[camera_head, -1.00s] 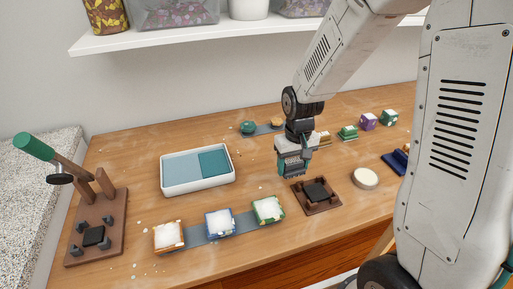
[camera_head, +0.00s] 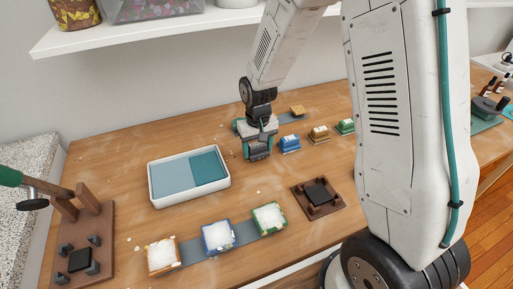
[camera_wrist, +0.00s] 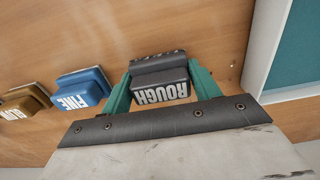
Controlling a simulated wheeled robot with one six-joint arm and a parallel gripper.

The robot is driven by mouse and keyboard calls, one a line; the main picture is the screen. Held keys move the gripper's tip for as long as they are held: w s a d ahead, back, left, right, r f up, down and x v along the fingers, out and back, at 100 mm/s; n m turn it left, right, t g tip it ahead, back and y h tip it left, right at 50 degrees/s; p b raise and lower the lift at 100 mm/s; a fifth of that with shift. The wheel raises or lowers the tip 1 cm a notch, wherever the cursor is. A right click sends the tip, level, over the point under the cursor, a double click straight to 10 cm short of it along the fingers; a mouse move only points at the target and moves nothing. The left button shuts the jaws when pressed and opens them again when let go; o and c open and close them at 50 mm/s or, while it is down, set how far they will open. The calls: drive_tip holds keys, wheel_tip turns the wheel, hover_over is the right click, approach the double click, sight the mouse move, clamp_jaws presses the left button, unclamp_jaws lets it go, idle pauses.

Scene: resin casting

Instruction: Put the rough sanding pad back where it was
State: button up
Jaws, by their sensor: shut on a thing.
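The rough sanding pad (camera_wrist: 161,92) is dark grey with "ROUGH" in white letters. In the wrist view it sits between the green fingers of my gripper (camera_wrist: 160,80), which is shut on it. In the head view my gripper (camera_head: 257,152) points down at the back of the table, left of the blue fine pad (camera_head: 289,144), and mostly hides the rough pad. The fine pad also shows in the wrist view (camera_wrist: 80,92), with a tan pad (camera_wrist: 22,101) beyond it. I cannot tell whether the rough pad touches the table.
A white tray (camera_head: 153,190) with blue-green compartments stands left of my gripper. A tan pad (camera_head: 318,134) and a green one (camera_head: 345,126) continue the row to the right. A grey strip with a tan block (camera_head: 297,110) lies behind. Filled molds (camera_head: 217,237) stand in front.

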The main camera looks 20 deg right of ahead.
drive_tip(key=shift+a+f, duration=0.25)
drive_tip(key=shift+f, duration=0.25)
drive_tip(key=shift+f, duration=0.15)
drive_tip(key=o, duration=1.2)
drive_tip(key=shift+c, duration=0.2)
